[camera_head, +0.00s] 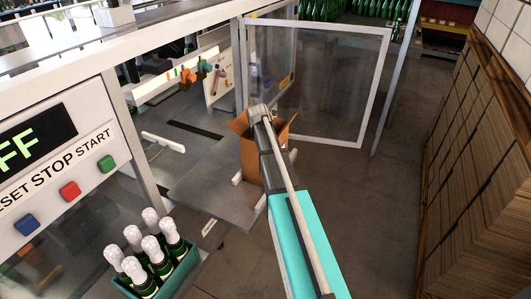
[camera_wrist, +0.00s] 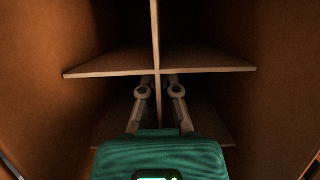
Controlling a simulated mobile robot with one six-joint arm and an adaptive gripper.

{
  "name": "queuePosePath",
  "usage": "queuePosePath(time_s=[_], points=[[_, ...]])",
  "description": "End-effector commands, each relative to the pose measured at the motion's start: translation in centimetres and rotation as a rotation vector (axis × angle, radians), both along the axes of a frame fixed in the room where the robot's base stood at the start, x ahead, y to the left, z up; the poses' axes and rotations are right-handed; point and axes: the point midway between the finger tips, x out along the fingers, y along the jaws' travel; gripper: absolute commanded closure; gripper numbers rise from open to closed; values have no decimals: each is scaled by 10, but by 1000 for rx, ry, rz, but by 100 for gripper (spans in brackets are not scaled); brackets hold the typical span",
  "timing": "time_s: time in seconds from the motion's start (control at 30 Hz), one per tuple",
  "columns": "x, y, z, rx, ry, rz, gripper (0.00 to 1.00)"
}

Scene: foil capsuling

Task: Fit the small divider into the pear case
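The cardboard case (camera_head: 250,160) stands with its flaps open on a grey platform, and my arm reaches over it in the head view. In the wrist view, the inside brown case walls (camera_wrist: 38,110) surround the small divider (camera_wrist: 205,60), a cross of thin crossed panels. The divider sits between the walls, with small gaps visible at its left and right panel ends. My gripper (camera_wrist: 159,82) has its fingers close together, one on each side of the near panel. Its fingertips are partly hidden at the cross panel. The case floor is dark. No pear marking shows.
A green crate (camera_head: 185,268) of foil-topped bottles stands at the front left, below a panel with red, blue and green buttons (camera_head: 70,191). A glass gate (camera_head: 335,85) stands behind the case. A stack of brown boards (camera_head: 480,150) lines the right; the floor between is clear.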

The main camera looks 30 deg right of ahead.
Motion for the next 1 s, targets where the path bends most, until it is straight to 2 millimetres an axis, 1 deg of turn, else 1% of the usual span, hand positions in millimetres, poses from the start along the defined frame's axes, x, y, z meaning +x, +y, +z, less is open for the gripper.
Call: queuePosePath(time_s=[0.27,0.37,0.7,0.83,1.0], points=[[0,0,-2,0,0,0,100],[0,0,-8,0,0,-1,100],[0,-1,-36,0,0,-1,100],[0,-1,-42,0,0,-1,100],[0,-1,-42,0,0,-1,100]])
